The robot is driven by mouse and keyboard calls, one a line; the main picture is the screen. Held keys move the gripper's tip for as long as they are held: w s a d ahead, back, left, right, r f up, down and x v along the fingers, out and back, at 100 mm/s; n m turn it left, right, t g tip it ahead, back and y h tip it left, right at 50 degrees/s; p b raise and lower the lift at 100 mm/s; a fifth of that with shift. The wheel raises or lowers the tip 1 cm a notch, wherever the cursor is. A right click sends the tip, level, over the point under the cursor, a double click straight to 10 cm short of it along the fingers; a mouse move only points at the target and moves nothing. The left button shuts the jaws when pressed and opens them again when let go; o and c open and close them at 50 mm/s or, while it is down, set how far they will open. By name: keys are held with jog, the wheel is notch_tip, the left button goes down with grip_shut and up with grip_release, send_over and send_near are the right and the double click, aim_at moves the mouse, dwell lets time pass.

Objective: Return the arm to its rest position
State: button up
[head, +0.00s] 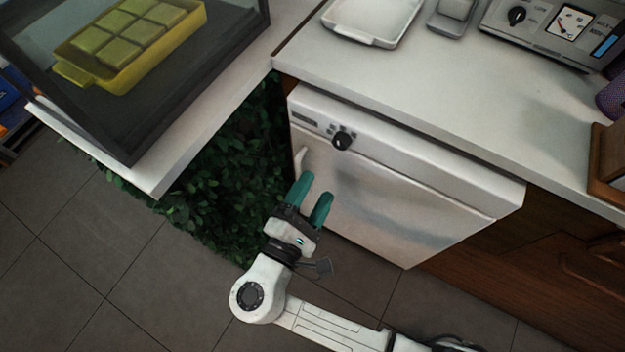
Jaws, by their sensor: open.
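My gripper (310,200) shows near the middle of the head view, with two teal fingers apart and nothing between them. It points up in the picture, in front of the white dishwasher-like appliance (400,200). I cannot tell whether the fingers touch the appliance's front. My white arm runs from the gripper down to a round joint and then to the lower right, above the tiled floor.
A counter (440,70) above the appliance holds a white tray (372,20) and a metal device with a dial (550,25). At upper left, a yellow tray (75,75) of square pieces sits inside a dark-framed case. Green foliage (230,160) fills the counter gap. Floor (120,270) at lower left is clear.

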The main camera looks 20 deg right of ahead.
jog(key=s+d+f+m+g+y+p, duration=0.25)
jog(key=d+m+g, duration=0.2)
jog(key=d, duration=0.25)
jog(key=s+d+f+m+g+y+p, duration=0.1)
jog(key=s+d+m+g+y+p, duration=0.1)
jog(key=s+d+m+g, duration=0.45)
jog(key=s+d+r+m+y+p, duration=0.2)
jog(key=s+r+m+y+p, duration=0.2)
jog(key=s+y, duration=0.3)
jog(key=shift+d+y+p, duration=0.2)
jog(key=shift+y+p, duration=0.3)
jog(key=shift+y, duration=0.85)
jog(key=shift+s, duration=0.1)
